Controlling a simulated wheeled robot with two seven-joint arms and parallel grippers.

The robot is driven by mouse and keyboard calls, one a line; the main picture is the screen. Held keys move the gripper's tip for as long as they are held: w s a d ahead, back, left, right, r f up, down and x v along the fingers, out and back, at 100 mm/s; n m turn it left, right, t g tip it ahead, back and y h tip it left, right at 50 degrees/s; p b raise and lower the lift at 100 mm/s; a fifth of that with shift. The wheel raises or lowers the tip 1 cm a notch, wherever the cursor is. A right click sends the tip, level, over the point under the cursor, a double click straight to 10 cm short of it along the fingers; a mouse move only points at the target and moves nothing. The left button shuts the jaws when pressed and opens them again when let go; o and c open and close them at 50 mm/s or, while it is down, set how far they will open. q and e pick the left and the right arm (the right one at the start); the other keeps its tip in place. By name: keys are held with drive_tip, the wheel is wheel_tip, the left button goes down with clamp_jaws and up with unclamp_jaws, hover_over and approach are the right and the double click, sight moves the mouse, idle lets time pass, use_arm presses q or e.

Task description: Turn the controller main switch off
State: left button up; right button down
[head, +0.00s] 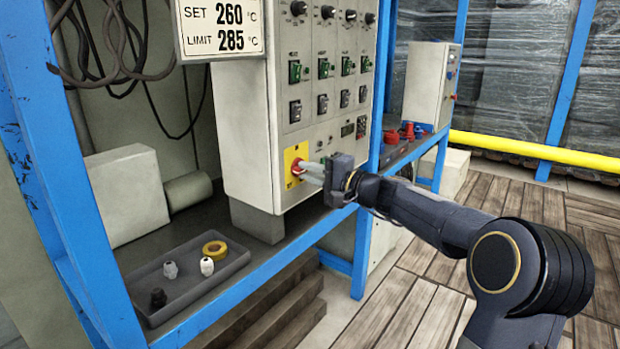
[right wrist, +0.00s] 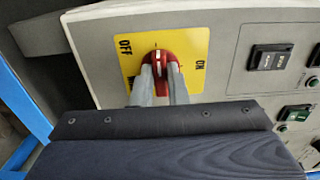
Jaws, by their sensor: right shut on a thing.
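The controller (head: 243,135) is a pale cabinet on the blue rack. Its main switch is a red handle (right wrist: 160,62) on a yellow plate (right wrist: 195,45), low on the front. In the right wrist view OFF is at the plate's upper left and ON at its right; the handle looks roughly upright between them, its exact angle partly hidden by the fingers. The yellow plate also shows in the head view (head: 290,158). My right gripper (head: 303,170) is at the switch, with its two pale fingers closed on either side of the red handle. My left gripper is not in view.
A dark tray (head: 225,271) with a yellow ring and several small fittings lies on the shelf below. A sign (head: 220,27) hangs at the upper left. Blue rack posts (head: 375,150) stand near my right arm. A second grey box (head: 430,82) stands behind; wooden floor is clear at right.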

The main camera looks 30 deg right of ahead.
drive_tip(key=shift+f, duration=0.1)
drive_tip(key=c, duration=1.4)
unclamp_jaws()
drive_tip(key=shift+c, duration=0.2)
drive_tip(key=p+v, duration=0.1)
drive_tip(key=v, duration=0.7)
